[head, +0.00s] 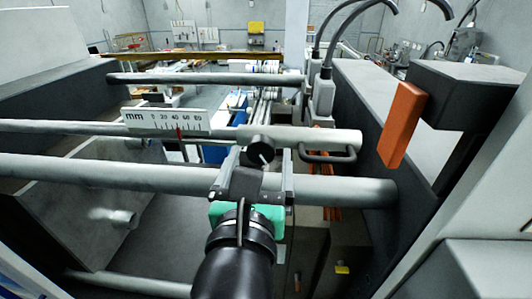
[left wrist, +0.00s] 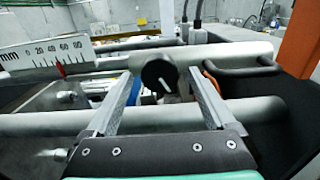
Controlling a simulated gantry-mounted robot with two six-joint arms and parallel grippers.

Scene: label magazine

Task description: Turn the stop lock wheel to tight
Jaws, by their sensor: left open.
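The stop lock wheel (head: 261,147) is a small black round knob with a white line on its face, on the front of a grey horizontal bar. In the left wrist view the wheel (left wrist: 159,74) sits between my two fingers, and its white line slants from upper left to lower right. My left gripper (head: 260,163) is open, with one finger on each side of the wheel. In the left wrist view gaps show between the wheel and both fingers of the gripper (left wrist: 162,76). My right gripper is not in view.
A white mm scale (head: 165,119) with a red pointer (head: 179,134) stands left of the wheel. Long grey bars (head: 100,173) cross below and behind. A dark handle (head: 328,156) lies right of the wheel. An orange block (head: 403,124) stands out at the right.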

